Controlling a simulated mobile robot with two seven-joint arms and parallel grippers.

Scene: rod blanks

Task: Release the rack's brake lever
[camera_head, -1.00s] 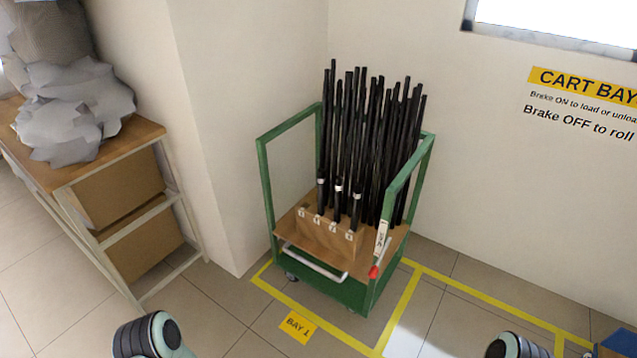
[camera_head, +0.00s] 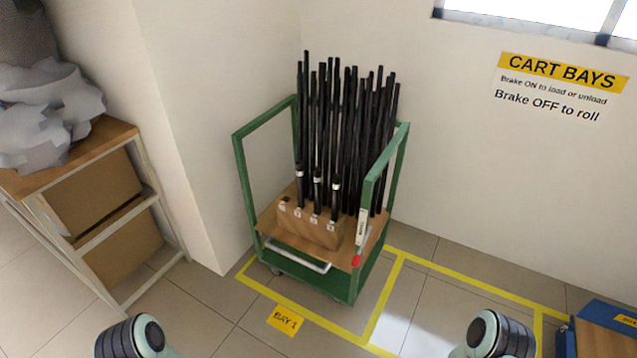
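The rack is a green-framed cart (camera_head: 245,172) with a wooden deck, standing in the corner inside a yellow floor outline. Many black rods (camera_head: 345,130) stand upright in it, some in a wooden block (camera_head: 308,226) at the front. The brake lever (camera_head: 357,258) has a red tip and sits at the cart's front right post, below a white label (camera_head: 362,228). A pale push bar (camera_head: 298,258) runs across the front. My two arms show only as rounded links at the bottom edge, well apart from the cart. Neither gripper is in view.
A yellow floor label reading BAY 1 (camera_head: 285,320) lies before the cart. A shelf (camera_head: 85,165) with cartons and grey crumpled material stands at left. A blue object (camera_head: 605,322) is at lower right. A CART BAYS sign (camera_head: 562,75) is on the wall. Floor before the cart is clear.

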